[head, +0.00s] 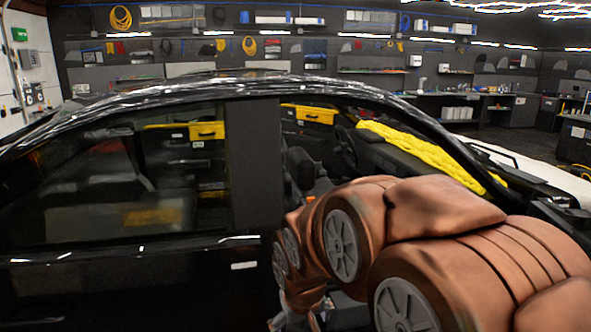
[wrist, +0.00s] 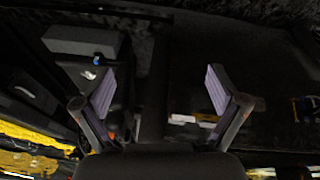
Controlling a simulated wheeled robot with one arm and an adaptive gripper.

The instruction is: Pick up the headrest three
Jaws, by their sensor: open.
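My gripper (wrist: 160,90) is open in the wrist view, its two purple-padded fingers wide apart. A dark vertical bar-like shape lies in the gap between them; I cannot tell what it is. A grey block-like thing (wrist: 85,41) lies beyond the left finger, with a small blue spot near it. It may be a headrest, but the view is too dark to tell. In the head view, a dark headrest-like shape (head: 300,168) shows inside the car, just behind the pillar. I cannot tell which headrest is number three. My copper-coloured arm hides much of the front opening.
The black car's roof frame (head: 258,84), pillar (head: 255,160) and door (head: 130,285) surround the openings. Yellow material (head: 405,143) covers the dashboard area. Wall shelves and tools stand behind the car. The wrist view shows yellow material (wrist: 35,140) at lower left.

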